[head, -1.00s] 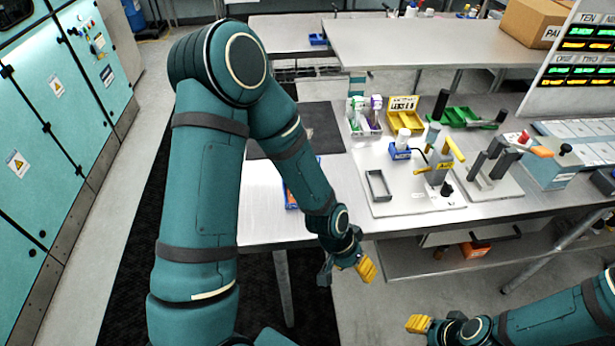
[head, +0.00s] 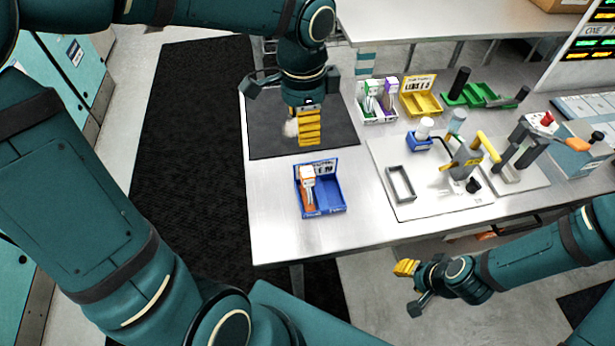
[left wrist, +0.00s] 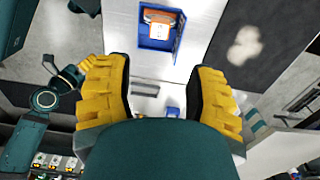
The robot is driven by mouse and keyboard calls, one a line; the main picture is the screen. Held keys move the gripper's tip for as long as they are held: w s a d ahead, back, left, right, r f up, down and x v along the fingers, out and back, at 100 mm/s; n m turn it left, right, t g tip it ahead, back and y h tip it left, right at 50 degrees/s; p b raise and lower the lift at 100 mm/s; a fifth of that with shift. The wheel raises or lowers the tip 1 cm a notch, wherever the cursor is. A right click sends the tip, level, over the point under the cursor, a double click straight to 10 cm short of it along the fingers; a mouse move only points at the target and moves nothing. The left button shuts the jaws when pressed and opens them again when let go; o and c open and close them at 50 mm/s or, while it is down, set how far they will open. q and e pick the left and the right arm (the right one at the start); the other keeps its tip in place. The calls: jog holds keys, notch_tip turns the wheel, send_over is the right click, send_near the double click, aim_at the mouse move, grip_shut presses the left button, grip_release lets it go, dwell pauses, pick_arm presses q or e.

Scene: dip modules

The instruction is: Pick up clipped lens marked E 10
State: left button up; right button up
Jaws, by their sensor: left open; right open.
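A blue bin (head: 330,197) on the front left of the bench holds an orange piece with a white top (head: 308,184). I cannot read any E 10 marking on it. The orange piece also shows in the left wrist view (left wrist: 160,23), beyond the fingers. A white bin (head: 378,116) farther back holds green and purple pieces (head: 380,96). My left gripper (head: 308,126) is open and empty, above the dark mat and behind the blue bin. Its two yellow fingers are apart in the left wrist view (left wrist: 161,85). My right gripper (head: 408,268) is open, off the bench's front edge.
The dark mat (head: 265,125) has a pale spot on it. A white board (head: 420,209) carries a grey frame (head: 400,183) and a lever fixture (head: 464,160). Bare bench surrounds the blue bin.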

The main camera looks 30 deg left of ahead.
aim_at(307, 172)
pick_arm(q)
notch_tip(307, 172, down, 12)
jog(key=b, duration=0.4)
jog(key=shift+w, duration=0.1)
jog(key=f, duration=0.2)
jog(key=f+b, duration=0.1)
jog(key=f, duration=0.1)
jog(key=shift+d, duration=0.3)
jog(key=shift+f, duration=0.55)
pick_arm(e)
notch_tip(307, 172, down, 7)
jog(key=shift+s+a, duration=0.25)
jog(key=shift+s, duration=0.2)
pick_arm(q)
jog(key=shift+o, duration=0.2)
grip_shut()
